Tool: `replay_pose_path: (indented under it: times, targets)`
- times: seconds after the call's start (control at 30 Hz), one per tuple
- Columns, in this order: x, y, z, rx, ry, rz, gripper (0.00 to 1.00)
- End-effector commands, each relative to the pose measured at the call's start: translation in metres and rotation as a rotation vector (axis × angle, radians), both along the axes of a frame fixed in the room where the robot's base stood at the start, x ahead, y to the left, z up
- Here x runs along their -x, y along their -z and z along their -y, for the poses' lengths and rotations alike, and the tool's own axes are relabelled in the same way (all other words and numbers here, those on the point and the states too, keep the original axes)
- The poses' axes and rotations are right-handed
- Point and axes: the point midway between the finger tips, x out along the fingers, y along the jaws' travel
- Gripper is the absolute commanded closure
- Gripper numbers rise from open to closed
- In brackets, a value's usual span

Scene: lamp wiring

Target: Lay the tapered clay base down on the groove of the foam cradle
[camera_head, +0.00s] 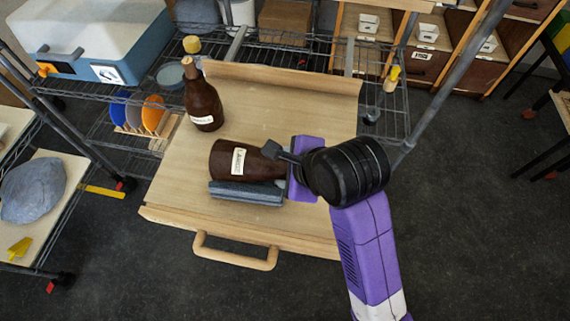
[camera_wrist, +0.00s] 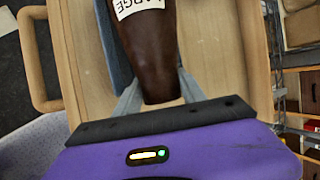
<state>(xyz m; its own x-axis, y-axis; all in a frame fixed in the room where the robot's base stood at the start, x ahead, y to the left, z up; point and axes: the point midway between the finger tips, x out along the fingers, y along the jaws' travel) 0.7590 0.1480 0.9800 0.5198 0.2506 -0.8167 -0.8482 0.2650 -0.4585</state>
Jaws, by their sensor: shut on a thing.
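The tapered clay base (camera_head: 238,161) is dark brown, bottle-shaped and bears a white label. It lies on its side, wide end left, over the grey-blue foam cradle (camera_head: 245,194). Whether it touches the groove I cannot tell. My gripper (camera_head: 278,152) is shut on its narrow right end. In the wrist view the base (camera_wrist: 148,55) shows between the grey fingers of my gripper (camera_wrist: 158,92), with the cradle (camera_wrist: 112,50) partly hidden under it. The groove is covered by the base.
A second brown labelled bottle shape (camera_head: 203,100) stands upright behind the cradle on the wooden tray (camera_head: 285,100). The tray has a raised back edge and a front handle (camera_head: 235,253). Wire shelving (camera_head: 290,48) stands behind. The tray's front left is clear.

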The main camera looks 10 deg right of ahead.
Motion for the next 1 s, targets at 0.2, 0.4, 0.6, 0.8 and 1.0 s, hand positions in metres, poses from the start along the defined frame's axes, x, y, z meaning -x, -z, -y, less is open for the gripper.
replay_pose_path:
  times: [0.2,0.4,0.6,0.8,1.0]
  targets:
    - [-0.0009,-0.0008,-0.0008,-0.004,0.000,0.006,1.00]
    - [-0.0008,0.0005,-0.0007,-0.003,0.001,0.005,1.00]
    - [-0.0008,0.0013,-0.0007,-0.003,0.001,0.005,0.47]
    - [-0.0002,0.0024,-0.0006,-0.001,0.000,0.002,0.27]
    - [0.0013,0.0060,0.0003,0.003,-0.001,-0.006,0.27]
